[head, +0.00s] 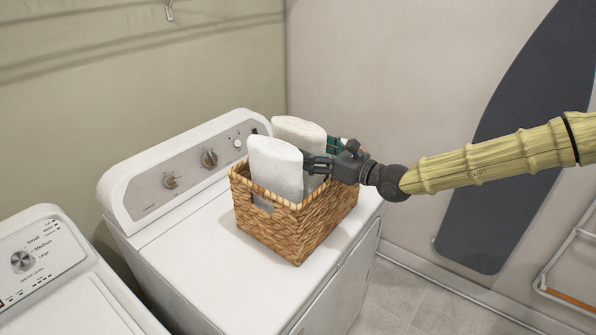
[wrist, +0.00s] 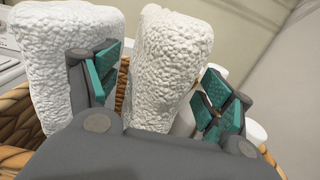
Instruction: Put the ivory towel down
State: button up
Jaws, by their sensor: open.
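The ivory towel (head: 299,128), a folded off-white block, stands upright in the wicker basket (head: 285,228), behind a whiter towel (head: 276,167). In the wrist view the ivory towel (wrist: 168,65) leans a little, with its top to the right. My gripper (head: 322,157) is open at the basket's right side. In the wrist view my gripper (wrist: 160,88) has one finger between the two towels and the other on the right of the ivory towel. A gap shows on the right; contact on the left cannot be told. The ivory towel's lower part is hidden.
The basket sits on a white dryer (head: 190,255) with a knob panel at its back. Another white machine (head: 65,285) is at the lower left. A dark ironing board (head: 500,190) leans on the right wall. The dryer top around the basket is clear.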

jog(key=shift+p+x, duration=0.75)
jog(key=shift+x, duration=1.05)
jog(key=shift+c, duration=0.5)
jog(key=shift+w, duration=0.1)
jog(key=c, duration=1.6)
jog(key=shift+r, duration=0.15)
